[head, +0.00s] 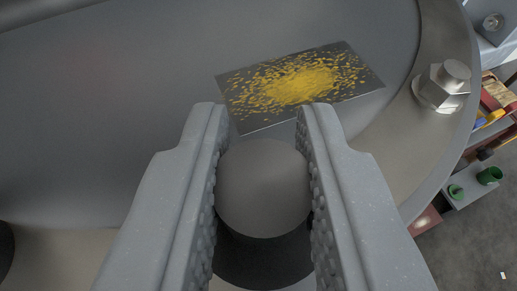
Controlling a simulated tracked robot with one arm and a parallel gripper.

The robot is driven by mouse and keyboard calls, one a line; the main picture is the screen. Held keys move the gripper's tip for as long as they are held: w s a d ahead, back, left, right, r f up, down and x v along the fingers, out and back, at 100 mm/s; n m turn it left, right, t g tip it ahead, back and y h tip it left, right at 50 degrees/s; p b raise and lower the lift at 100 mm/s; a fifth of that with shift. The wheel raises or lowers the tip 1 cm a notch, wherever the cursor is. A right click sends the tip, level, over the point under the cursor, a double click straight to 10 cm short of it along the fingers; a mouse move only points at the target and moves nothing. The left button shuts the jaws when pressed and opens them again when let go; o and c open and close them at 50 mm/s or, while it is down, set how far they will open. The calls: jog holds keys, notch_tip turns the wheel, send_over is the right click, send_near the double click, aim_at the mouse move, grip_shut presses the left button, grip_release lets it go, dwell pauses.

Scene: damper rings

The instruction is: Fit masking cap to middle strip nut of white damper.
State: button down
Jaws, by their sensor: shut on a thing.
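My gripper (265,120) reaches up from the bottom of the head view. Its two grey, rough-padded fingers are shut on a dark grey round cap (264,185), which looks like the masking cap. The cap's flat top faces the camera, and its lower side is in black shadow. What lies under the cap is hidden, so I cannot tell whether it sits on a nut. A bare metal nut with a bolt end (443,86) stands on the curved rim at the right. I cannot tell which damper or which strip nut this is.
Beyond the fingertips a dark plate with yellow specks (300,85) lies on the grey surface (100,110). A dark rounded thing (5,250) is cut off at the left edge. Past the rim at the right, green cups (489,175) stand on a grey shelf above the floor.

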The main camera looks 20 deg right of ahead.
jog(key=shift+f+b, duration=0.75)
jog(key=shift+f, duration=0.4)
jog(key=shift+f, duration=0.15)
jog(key=c, duration=1.2)
grip_release()
jog(key=shift+s, duration=0.1)
jog(key=b+v, duration=0.2)
jog(key=v, duration=1.1)
jog(key=shift+s+a, duration=0.1)
jog(key=shift+s, duration=0.25)
